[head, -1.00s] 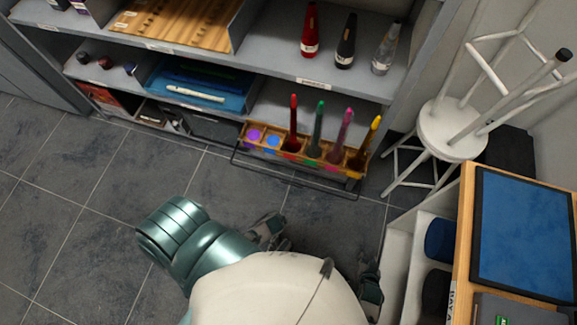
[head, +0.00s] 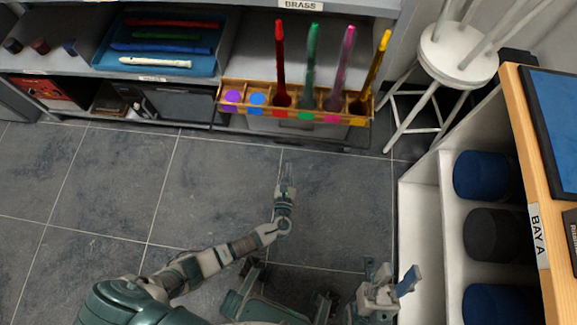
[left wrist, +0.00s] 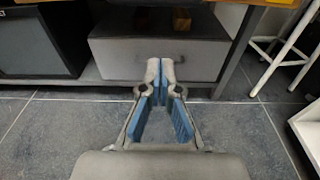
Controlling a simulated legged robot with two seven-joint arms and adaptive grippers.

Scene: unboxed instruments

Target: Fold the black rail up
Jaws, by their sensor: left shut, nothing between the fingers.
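The wooden holder (head: 298,106) on the shelf front carries several upright coloured instruments. A thin dark bar (head: 290,143) runs below it in the head view and looks like the black rail; how far it is folded I cannot tell. My left gripper (head: 287,172) reaches over the floor in front of the shelf, below the holder and apart from it. In the left wrist view its blue-padded fingers (left wrist: 160,72) meet at the tips, empty, facing a grey drawer front. My right gripper (head: 394,280) is low at the right, its fingers apart.
A white stool (head: 458,55) stands right of the shelf. The bay unit (head: 424,200) with dark rolled items fills the right side. A blue tray (head: 160,68) with instruments lies on the shelf at left. The tiled floor (head: 110,185) before the shelf is clear.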

